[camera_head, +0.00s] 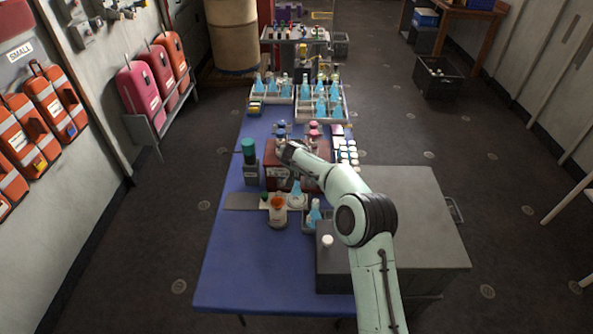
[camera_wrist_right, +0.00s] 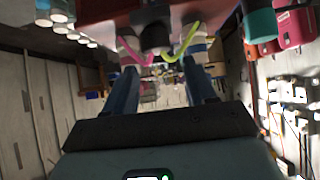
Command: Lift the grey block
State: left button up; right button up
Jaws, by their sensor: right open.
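I cannot pick out a small grey block with certainty. A large dark grey box-shaped thing (camera_head: 405,200) stands at the right side of the blue table (camera_head: 235,275), partly behind my right arm. My right gripper (camera_head: 287,150) is over the table, at the top of a dark red box (camera_head: 280,178); the arm hides part of that box. In the right wrist view the two fingers (camera_wrist_right: 160,88) are apart, with nothing seen held between them. My left gripper is out of view.
A teal-capped grey container (camera_head: 250,172) stands left of the red box. An orange-topped cup (camera_head: 277,208) and a blue flask (camera_head: 314,213) stand in front. Trays of blue flasks (camera_head: 320,103) fill the back. The table's front left is clear.

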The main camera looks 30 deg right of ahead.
jog(key=shift+r+p, duration=0.5)
jog(key=shift+r, duration=1.8)
